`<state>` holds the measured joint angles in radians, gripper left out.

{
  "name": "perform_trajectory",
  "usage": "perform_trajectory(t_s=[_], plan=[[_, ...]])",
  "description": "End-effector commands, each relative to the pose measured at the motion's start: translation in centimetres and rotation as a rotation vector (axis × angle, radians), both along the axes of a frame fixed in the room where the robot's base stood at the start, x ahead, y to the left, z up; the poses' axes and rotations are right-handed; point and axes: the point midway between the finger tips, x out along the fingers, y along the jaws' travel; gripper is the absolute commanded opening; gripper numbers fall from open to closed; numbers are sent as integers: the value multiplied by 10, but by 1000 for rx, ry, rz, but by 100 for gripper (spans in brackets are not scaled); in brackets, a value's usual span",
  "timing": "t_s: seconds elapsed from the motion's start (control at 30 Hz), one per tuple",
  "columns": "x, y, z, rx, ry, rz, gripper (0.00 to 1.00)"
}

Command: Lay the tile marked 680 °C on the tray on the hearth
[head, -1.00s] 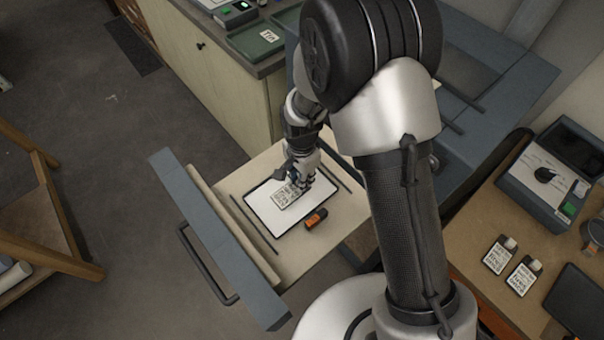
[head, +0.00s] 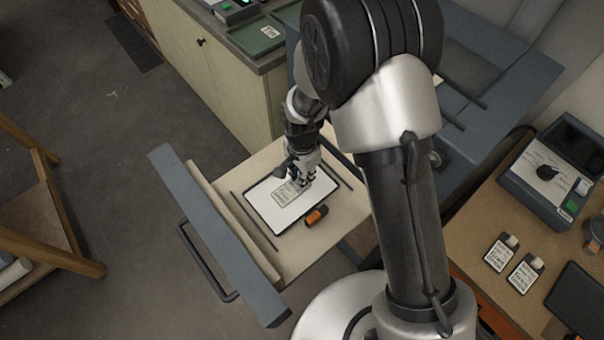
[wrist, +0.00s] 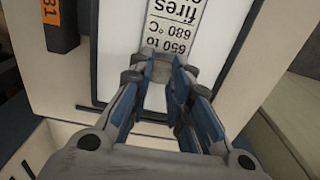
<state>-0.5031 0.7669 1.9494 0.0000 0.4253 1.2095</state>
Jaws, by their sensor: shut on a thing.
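The tile (head: 285,194) is a pale label-like plate with a dark border and a small tab. In the wrist view the tile (wrist: 176,30) reads "fires", "680 °C" and "650 to", upside down. My gripper (head: 302,180) is shut on its tab, which the fingers (wrist: 158,75) partly cover. The tile is over the white tray (head: 268,203) with its dark rim, flat or nearly so; I cannot tell whether it touches. The tray lies on the beige hearth (head: 262,262).
An orange and black block (head: 316,215) lies beside the tray's near edge. Thin dark rods (head: 252,222) flank the tray. Two similar tiles (head: 501,252) (head: 524,272) lie on the right bench, near a control box (head: 548,180). A green tray (head: 257,34) sits on the far cabinet.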

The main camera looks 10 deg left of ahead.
Motion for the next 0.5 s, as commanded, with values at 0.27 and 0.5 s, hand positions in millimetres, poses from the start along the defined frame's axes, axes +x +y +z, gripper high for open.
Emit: perform_trajectory(t_s=[0.27, 0.5], plan=[[0, 0, 0, 0, 0, 0, 20], [0, 0, 0, 0, 0, 0, 36]])
